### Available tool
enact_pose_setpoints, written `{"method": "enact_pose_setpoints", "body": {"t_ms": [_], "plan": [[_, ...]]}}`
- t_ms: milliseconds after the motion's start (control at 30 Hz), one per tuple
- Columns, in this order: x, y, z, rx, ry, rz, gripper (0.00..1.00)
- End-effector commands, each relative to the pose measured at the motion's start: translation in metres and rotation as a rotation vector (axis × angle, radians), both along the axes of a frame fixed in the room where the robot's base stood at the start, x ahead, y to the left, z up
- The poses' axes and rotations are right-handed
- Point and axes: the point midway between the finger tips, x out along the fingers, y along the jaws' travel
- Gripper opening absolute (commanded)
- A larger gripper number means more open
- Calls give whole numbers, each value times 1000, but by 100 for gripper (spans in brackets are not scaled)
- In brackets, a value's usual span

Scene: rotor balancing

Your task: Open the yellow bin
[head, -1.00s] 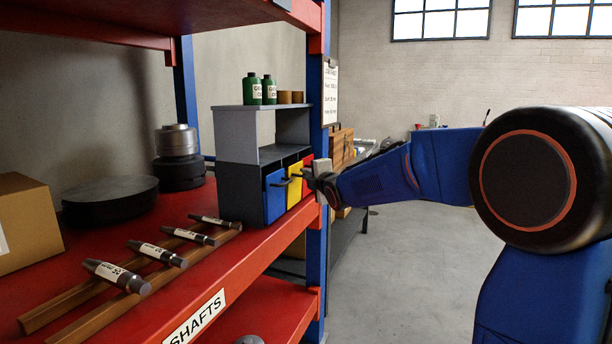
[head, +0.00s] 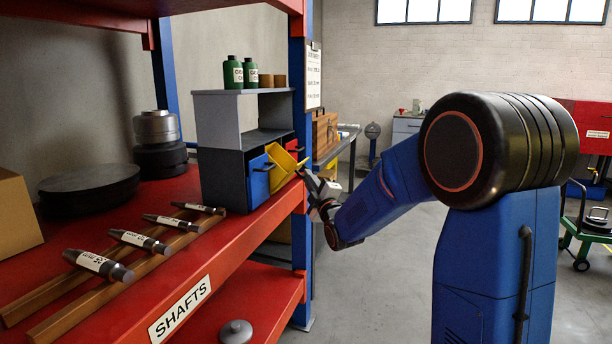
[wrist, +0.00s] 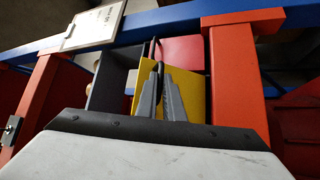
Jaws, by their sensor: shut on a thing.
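The yellow bin (head: 283,163) is tilted forward out of the dark bin cabinet (head: 225,180), its front leaning toward the aisle. Its yellow face also shows in the wrist view (wrist: 191,95). My gripper (head: 303,173) is at the bin's front edge, shut on its handle. In the wrist view, the fingers of my gripper (wrist: 165,88) are close together in front of the yellow face. They hide most of the handle.
The blue bin (head: 259,182) is beside it at the left, and the red bin (head: 291,146) at the right. A blue and red shelf post (head: 299,110) stands close to the right. Several shafts lie on wooden rails (head: 125,280). The aisle floor (head: 385,290) is clear.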

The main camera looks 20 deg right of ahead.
Motion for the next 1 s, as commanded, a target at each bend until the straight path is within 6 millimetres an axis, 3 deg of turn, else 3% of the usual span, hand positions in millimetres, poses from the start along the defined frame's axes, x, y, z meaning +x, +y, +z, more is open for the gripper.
{"method": "enact_pose_setpoints", "body": {"t_ms": [533,633,1000], "plan": [[-1,0,-6,-3,5,2,0],[-1,0,-6,-3,5,2,26],[0,-1,-5,-3,3,1,26]]}}
